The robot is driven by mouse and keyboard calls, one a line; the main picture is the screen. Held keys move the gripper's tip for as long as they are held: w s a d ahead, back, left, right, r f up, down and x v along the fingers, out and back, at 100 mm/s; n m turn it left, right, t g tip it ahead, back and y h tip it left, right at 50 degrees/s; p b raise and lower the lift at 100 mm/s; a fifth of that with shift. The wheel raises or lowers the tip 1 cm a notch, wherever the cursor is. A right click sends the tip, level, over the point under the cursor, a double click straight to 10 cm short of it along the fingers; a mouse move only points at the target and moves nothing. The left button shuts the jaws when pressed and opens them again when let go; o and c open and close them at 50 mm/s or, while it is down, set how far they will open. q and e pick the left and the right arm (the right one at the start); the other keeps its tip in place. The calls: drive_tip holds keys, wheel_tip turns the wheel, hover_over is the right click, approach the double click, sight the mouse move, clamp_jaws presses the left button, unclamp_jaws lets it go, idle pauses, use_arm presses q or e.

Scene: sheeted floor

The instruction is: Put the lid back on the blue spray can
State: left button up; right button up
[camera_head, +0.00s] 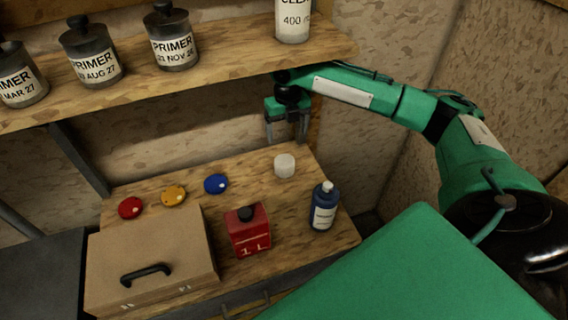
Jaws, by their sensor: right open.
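The blue spray can (323,215) stands upright at the right end of the wooden bench, with a pale label and a small light nozzle on top; no lid covers it. A small white cap-like cylinder (285,166), which looks like a lid, stands on the bench behind and left of the can. My right gripper (286,138) is open and empty, with its fingers pointing down. It appears above and behind the white cap, apart from it. My left gripper is out of view.
Red (131,208), yellow (174,196) and blue (215,183) discs lie on the bench. A red 1 L can (248,231) and a cardboard-coloured case (150,258) stand in front. A shelf (215,67) with primer jars (172,38) overhangs the back.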

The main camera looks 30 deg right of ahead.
drive_tip(key=p, duration=0.2)
hover_over(285, 160)
drive_tip(key=f, duration=0.8)
drive_tip(key=shift+s+d, duration=0.15)
drive_tip(key=shift+s, duration=0.05)
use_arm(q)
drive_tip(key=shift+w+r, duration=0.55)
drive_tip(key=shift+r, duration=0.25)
use_arm(e)
drive_tip(key=shift+f, duration=0.15)
drive_tip(key=shift+f, duration=0.1)
drive_tip(key=f, duration=0.1)
drive_tip(key=f+p, duration=0.1)
drive_tip(key=f, duration=0.2)
drive_tip(key=shift+w+a+f+p, duration=0.2)
drive_tip(key=shift+a+f+p, duration=0.05)
drive_tip(key=shift+a+p, duration=0.1)
drive_tip(key=shift+d+f, duration=0.1)
drive_tip(key=shift+f, duration=0.15)
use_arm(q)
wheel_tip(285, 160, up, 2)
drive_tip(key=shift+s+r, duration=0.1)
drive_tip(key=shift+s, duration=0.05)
use_arm(e)
drive_tip(key=shift+c, duration=0.2)
drive_tip(key=c, duration=1)
